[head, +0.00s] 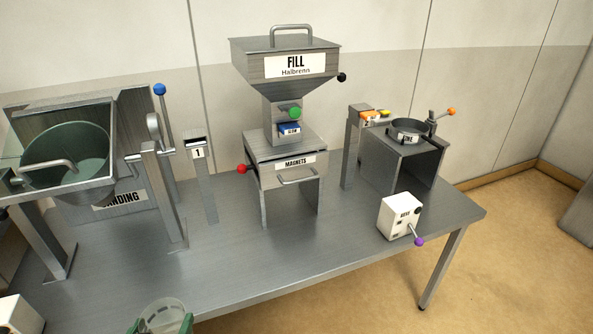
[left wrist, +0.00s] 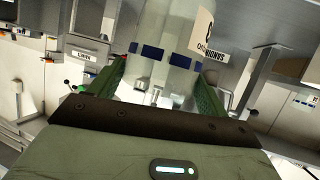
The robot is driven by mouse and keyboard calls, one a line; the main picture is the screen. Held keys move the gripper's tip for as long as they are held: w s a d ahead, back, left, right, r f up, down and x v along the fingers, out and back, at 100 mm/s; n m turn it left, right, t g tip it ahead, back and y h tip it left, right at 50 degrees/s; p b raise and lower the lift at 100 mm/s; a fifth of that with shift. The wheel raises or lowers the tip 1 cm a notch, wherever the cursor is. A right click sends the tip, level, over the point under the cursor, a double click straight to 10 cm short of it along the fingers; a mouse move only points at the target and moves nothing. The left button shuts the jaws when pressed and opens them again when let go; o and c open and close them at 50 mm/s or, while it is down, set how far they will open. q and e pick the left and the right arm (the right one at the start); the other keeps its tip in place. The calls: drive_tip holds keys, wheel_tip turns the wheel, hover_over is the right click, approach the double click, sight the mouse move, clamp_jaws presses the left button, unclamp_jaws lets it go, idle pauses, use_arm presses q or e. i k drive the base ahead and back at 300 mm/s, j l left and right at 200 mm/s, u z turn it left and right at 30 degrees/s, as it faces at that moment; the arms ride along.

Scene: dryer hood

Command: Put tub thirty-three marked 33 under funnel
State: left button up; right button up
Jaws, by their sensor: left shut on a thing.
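A clear tub (head: 163,312) shows at the bottom edge of the head view, partly cut off. My left gripper (head: 160,325) is shut on it, with green fingers on both sides. In the left wrist view the clear tub (left wrist: 170,28) has dark blue bands and a white label (left wrist: 204,30) turned sideways; I cannot read its number fully. The funnel is a grey metal hopper (head: 285,66) marked FILL, above a MAGNETS box (head: 285,163) on legs with open space beneath. The tub is apart from it, at the front left. My right gripper is not in view.
The grey table (head: 330,240) is clear in front of the funnel stand. A tilted drum (head: 65,155) and posts stand left. A stand with a round sieve (head: 408,130) and a white box with a purple-knobbed lever (head: 399,217) stand right. A red-knobbed lever (head: 242,169) sticks out left of MAGNETS.

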sight(398, 182)
drive_tip(key=i+l, duration=0.1)
drive_tip(key=l, duration=0.4)
drive_tip(key=i+l, duration=0.15)
drive_tip(key=l, duration=0.4)
drive_tip(key=i+l, duration=0.1)
drive_tip(key=l, duration=0.4)
drive_tip(key=i+l, duration=0.1)
drive_tip(key=l, duration=0.4)
drive_tip(key=i+l, duration=0.15)
drive_tip(key=l, duration=0.35)
drive_tip(key=i+l, duration=0.1)
drive_tip(key=l, duration=0.45)
drive_tip(key=i+l, duration=0.2)
drive_tip(key=l, duration=0.2)
drive_tip(key=i+l, duration=0.45)
drive_tip(key=l, duration=0.3)
drive_tip(key=i+l+u, duration=0.1)
drive_tip(key=l, duration=0.25)
drive_tip(key=i, duration=0.1)
